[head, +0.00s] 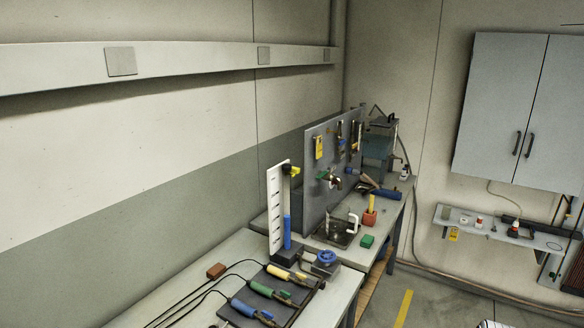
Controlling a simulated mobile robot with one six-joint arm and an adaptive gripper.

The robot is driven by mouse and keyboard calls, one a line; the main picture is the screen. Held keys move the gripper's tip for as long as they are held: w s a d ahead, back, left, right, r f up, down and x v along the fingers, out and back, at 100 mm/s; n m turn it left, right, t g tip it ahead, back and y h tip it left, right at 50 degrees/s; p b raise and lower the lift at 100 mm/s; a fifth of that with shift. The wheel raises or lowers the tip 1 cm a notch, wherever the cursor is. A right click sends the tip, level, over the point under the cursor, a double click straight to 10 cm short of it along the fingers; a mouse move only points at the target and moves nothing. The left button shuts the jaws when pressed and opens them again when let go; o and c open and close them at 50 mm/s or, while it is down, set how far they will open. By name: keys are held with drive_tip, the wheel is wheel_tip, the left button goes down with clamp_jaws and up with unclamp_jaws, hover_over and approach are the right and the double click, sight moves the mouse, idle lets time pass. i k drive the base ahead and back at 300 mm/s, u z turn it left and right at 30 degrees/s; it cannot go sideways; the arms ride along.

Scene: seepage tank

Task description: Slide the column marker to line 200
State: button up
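The column is a white upright scale board (277,212) with dark line marks, standing on a dark base (287,257) on the bench. Its line numbers are too small to read, so I cannot tell which line is 200. A blue bar (287,232) stands along the lower part of its right side. A yellow piece, seemingly the marker (295,170), sticks out to the right near the top of the board, well above the blue bar, beside a black part. My gripper is not in this view.
A blue handwheel (326,258) stands right of the column. In front, yellow (279,272), green (262,289) and blue (243,307) handled tools with cables lie on a dark plate. A grey tool panel (313,180) rises behind. Floor to the right looks mostly clear.

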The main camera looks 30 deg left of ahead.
sight(294, 170)
drive_tip(key=u, duration=0.4)
drive_tip(key=i, duration=0.8)
drive_tip(key=u, duration=0.5)
drive_tip(key=k, duration=0.9)
drive_tip(key=u, duration=0.15)
drive_tip(key=i, duration=0.9)
drive_tip(key=z, duration=0.05)
